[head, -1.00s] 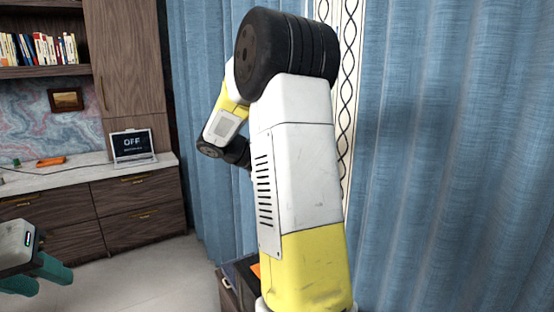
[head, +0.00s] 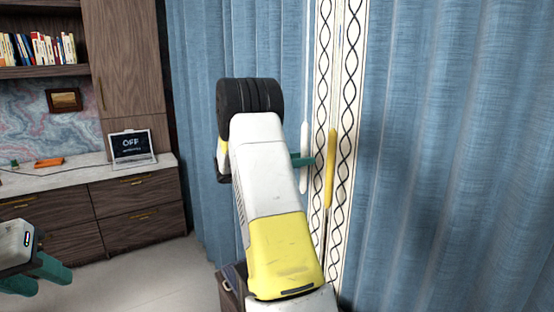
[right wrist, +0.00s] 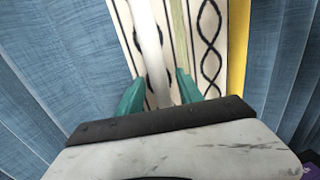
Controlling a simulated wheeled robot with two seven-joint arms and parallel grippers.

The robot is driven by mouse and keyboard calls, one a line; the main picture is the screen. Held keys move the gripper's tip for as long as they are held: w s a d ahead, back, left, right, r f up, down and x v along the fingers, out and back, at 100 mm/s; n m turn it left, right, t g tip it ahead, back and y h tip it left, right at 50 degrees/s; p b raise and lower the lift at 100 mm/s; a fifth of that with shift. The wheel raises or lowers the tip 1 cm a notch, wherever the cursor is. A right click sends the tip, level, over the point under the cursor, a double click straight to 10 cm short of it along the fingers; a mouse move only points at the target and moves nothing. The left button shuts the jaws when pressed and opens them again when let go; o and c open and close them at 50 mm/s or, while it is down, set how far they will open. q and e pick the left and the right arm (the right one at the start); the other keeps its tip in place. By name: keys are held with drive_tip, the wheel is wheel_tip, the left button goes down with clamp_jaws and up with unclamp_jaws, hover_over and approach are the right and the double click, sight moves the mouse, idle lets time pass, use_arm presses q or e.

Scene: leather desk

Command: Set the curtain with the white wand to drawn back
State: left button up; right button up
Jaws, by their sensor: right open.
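The white wand (head: 304,145) hangs upright at the patterned edge of the left blue curtain (head: 285,60). My right gripper (head: 308,161) is at the wand's height, with one teal finger showing beside it. In the right wrist view my right gripper (right wrist: 160,80) is open, and the white wand (right wrist: 148,32) runs down between its two fingers. I cannot tell whether either finger touches it. My left gripper (head: 38,275) hangs at the lower left, far from the curtains, its teal fingers apart and empty.
A yellow wand (head: 331,168) hangs just right of the white one, on the edge of the right blue curtain (head: 440,150). It also shows in the right wrist view (right wrist: 238,50). A desk counter (head: 70,177) with a laptop (head: 132,146) stands at the left.

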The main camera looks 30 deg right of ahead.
drive_tip(key=shift+d, duration=0.3)
clamp_jaws()
idle(1.3)
